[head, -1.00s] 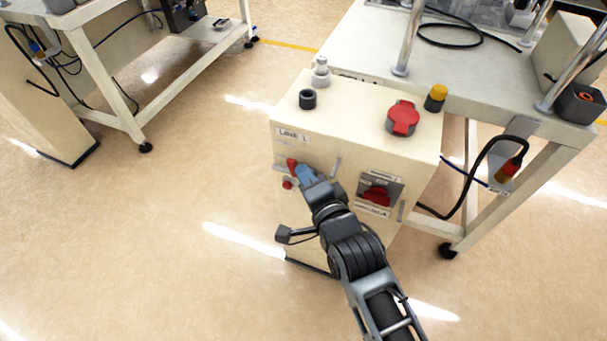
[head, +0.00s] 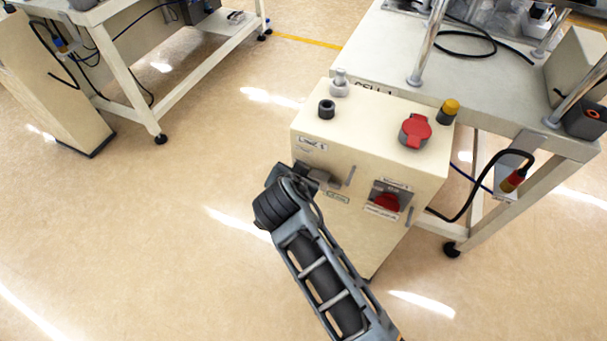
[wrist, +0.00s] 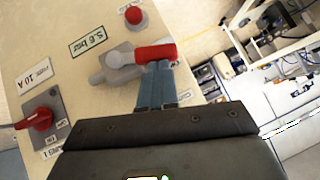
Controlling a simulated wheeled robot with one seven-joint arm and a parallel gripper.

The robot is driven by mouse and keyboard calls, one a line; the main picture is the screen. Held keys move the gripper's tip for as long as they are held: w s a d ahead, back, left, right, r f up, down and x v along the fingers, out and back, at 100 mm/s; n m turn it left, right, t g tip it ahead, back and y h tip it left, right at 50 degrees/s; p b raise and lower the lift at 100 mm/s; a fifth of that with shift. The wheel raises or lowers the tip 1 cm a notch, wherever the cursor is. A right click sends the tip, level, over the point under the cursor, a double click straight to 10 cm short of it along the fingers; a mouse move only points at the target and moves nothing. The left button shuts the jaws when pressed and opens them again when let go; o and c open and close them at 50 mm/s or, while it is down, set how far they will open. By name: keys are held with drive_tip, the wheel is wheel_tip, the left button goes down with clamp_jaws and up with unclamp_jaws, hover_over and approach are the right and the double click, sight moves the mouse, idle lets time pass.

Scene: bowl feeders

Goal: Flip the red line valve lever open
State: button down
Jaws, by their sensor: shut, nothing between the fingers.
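The red valve lever (wrist: 155,54) shows in the wrist view, sticking out sideways to the right from a grey valve body (wrist: 115,62) on the cream cabinet's front (wrist: 70,75). My gripper (wrist: 158,68) is shut and empty. Its blue fingertips are at the lever's lower edge in this view, close against it; I cannot tell for sure whether they touch. In the head view my wrist and arm cover the lever, and the fingertips are hidden there.
The cabinet front also carries a red rotary switch (head: 386,202) and a red button (wrist: 134,15). A red socket cover (head: 415,130) and yellow-capped post (head: 449,110) stand on top. A workbench (head: 480,80) adjoins at the right. Floor left of the cabinet is clear.

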drive_tip(key=shift+w+a+f+n+g+h+b, duration=0.25)
drive_tip(key=shift+a+f+n+g+h+b, duration=0.25)
drive_tip(key=shift+a+f+h+b, duration=0.3)
drive_tip(key=shift+f, duration=0.1)
idle(0.3)
